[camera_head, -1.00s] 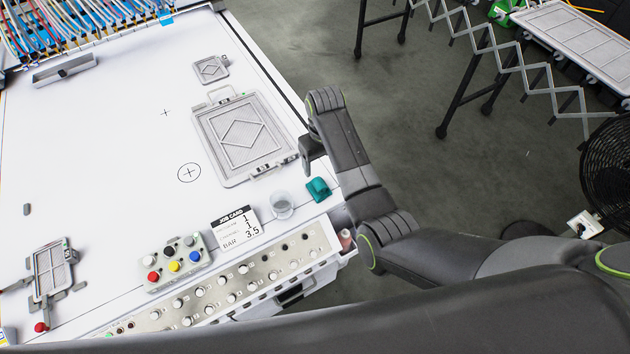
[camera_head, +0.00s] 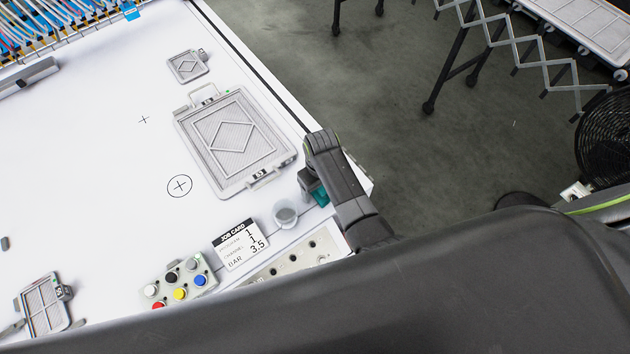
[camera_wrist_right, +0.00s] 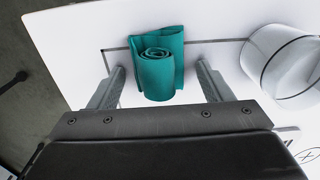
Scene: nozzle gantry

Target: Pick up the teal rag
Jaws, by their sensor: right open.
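The teal rag (camera_wrist_right: 160,70) is rolled up and lies on the white table. In the right wrist view it sits between the two fingers of my right gripper (camera_wrist_right: 158,85), which is open, with a gap at each side of the roll. In the head view, only a small part of the rag (camera_head: 321,198) shows beside my right gripper (camera_head: 308,190); my arm hides the rest. My left gripper is not in view.
A clear cup (camera_head: 286,213) stands just left of the rag and also shows in the right wrist view (camera_wrist_right: 280,58). A job card (camera_head: 240,243), a button box (camera_head: 182,279) and a large framed screen (camera_head: 235,145) lie nearby. The table's right edge is close.

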